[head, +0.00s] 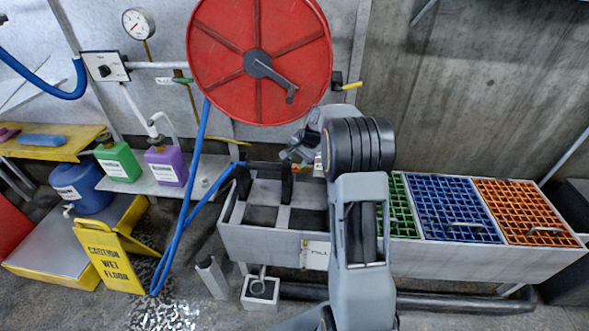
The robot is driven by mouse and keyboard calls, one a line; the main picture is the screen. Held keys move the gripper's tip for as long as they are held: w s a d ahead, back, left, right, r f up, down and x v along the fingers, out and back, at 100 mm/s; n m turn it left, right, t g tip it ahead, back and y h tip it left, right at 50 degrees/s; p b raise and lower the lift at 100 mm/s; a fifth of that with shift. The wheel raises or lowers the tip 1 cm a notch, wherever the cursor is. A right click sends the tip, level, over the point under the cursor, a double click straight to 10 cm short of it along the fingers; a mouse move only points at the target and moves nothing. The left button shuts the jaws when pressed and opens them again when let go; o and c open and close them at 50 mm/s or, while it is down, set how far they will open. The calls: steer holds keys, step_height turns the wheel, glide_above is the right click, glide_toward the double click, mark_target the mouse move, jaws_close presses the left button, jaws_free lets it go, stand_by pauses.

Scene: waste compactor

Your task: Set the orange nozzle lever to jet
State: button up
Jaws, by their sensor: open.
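The blue hose (196,165) hangs from the red reel and loops up to a black nozzle holder or cradle (264,180) on the grey trough. The nozzle lies around there, partly hidden by my arm and gripper. A small patch of orange shows just below my gripper; it is too small to tell whether it is the lever or how it is set. My gripper (291,156) is open, just above the right end of the cradle, pointing left. I cannot tell whether it touches anything.
The red hose reel (260,60) with its crank stands close above my gripper. A yellow-handled valve (348,86) sits right of it. Green, blue and orange grates (520,210) cover the trough's right side. Jugs and a yellow wet-floor sign (107,254) are at left.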

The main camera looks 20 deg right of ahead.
mark_target(295, 166)
steer(key=shift+b+x, duration=0.4)
steer(key=shift+x, duration=2.15)
steer(key=shift+c, duration=0.4)
jaws_close()
steer(key=shift+r, duration=0.1)
